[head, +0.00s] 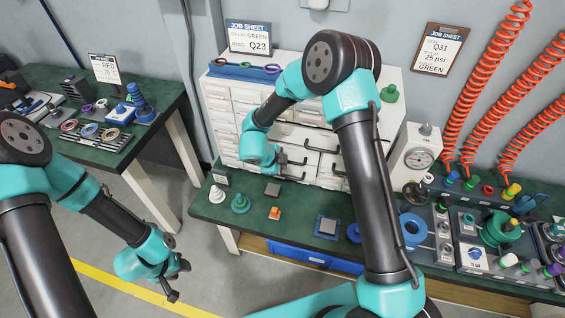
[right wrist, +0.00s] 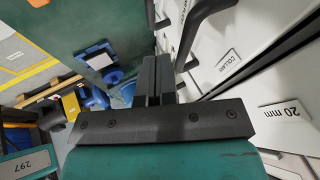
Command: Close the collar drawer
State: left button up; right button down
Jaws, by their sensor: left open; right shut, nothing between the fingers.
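The white drawer cabinet (head: 222,104) stands at the back of the green bench in the head view. In the right wrist view a white drawer front with a label that appears to read COLLAR (right wrist: 230,60) is at the upper right, with a black bar handle (right wrist: 198,28) near it. How far that drawer stands out, I cannot tell. My right gripper (head: 284,161) is shut and empty in front of the cabinet; its fingers (right wrist: 155,65) are left of the labelled front, close to the handle. Touching is unclear. My left gripper (head: 180,280) is open and empty over the floor at left.
My right arm hides part of the cabinet. A front labelled 20 mm (right wrist: 283,108) is beside the collar drawer.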

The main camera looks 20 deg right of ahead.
jog(key=s+v, duration=0.1)
jog(key=v, duration=1)
jog(key=shift+s+a+f, duration=0.2)
jog(key=shift+a+f, duration=0.05)
jog(key=s+d+f+n+t+y, duration=0.3)
jog(key=d+f+n+t, duration=0.1)
jog(key=d+f+n, duration=0.8)
jog(key=s+f+n+g+y, duration=0.1)
jog(key=s+f+n+y, duration=0.1)
jog(key=s, duration=0.3)
jog(key=s+f+n+g+y, duration=0.2)
jog(key=s+f+n+y, duration=0.1)
jog(key=s+n, duration=0.1)
jog(key=s+a+f+n+g+y, duration=0.1)
jog(key=s+f+n+g+y, duration=0.1)
jog(key=s, duration=0.4)
jog(key=shift+s+f+n, duration=0.4)
jog(key=shift+f+n, duration=0.4)
